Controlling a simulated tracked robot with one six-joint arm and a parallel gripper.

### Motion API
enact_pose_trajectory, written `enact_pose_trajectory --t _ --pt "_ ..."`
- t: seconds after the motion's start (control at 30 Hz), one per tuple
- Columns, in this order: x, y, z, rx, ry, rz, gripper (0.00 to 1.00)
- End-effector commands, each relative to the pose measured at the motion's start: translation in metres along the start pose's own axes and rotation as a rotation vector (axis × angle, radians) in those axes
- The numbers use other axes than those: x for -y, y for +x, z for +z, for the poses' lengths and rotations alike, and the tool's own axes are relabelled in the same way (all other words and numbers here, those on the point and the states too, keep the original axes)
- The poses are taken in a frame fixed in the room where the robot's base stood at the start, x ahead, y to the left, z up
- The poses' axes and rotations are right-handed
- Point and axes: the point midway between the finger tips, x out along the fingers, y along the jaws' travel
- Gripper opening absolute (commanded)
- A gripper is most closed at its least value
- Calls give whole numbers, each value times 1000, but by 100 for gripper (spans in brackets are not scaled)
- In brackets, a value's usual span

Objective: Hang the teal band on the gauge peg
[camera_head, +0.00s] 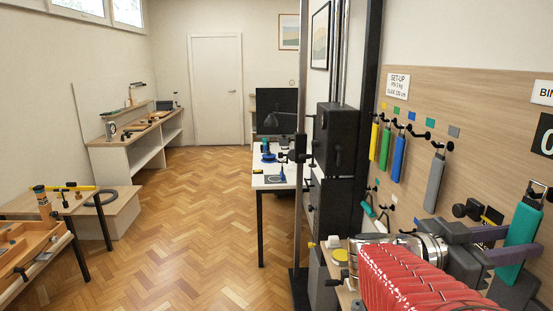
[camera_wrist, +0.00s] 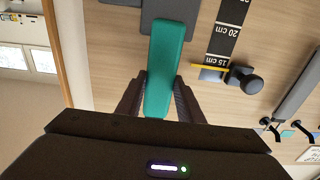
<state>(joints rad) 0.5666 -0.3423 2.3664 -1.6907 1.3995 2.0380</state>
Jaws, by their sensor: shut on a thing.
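The teal band (camera_head: 519,240) is a long flat strip at the right edge of the head view, upright in front of the wooden wall board. My gripper (camera_head: 512,239) is shut on it, with one finger on each side. In the wrist view the teal band (camera_wrist: 170,45) runs between the fingers of my gripper (camera_wrist: 160,97). A dark peg (camera_head: 537,192) shows at the band's upper end; I cannot tell whether they touch. The gauge has a black centimetre scale (camera_wrist: 228,30), a yellow pointer and a dark knob (camera_wrist: 250,84), beside the band. The knob (camera_head: 466,210) also shows in the head view.
Yellow, blue, green and grey bands (camera_head: 435,180) hang on pegs to the left on the wooden board (camera_head: 470,110). A dark grey block (camera_wrist: 120,15) lies at the band's far end in the wrist view. My red bellows-covered arm fills the lower right. The parquet (camera_head: 190,220) is open.

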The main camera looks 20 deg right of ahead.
Motion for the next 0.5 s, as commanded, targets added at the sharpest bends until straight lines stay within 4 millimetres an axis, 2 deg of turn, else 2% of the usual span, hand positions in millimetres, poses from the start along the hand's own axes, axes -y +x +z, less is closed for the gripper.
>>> enact_pose_trajectory --t 0.5 --pt "0 3 2 0 0 1 0"
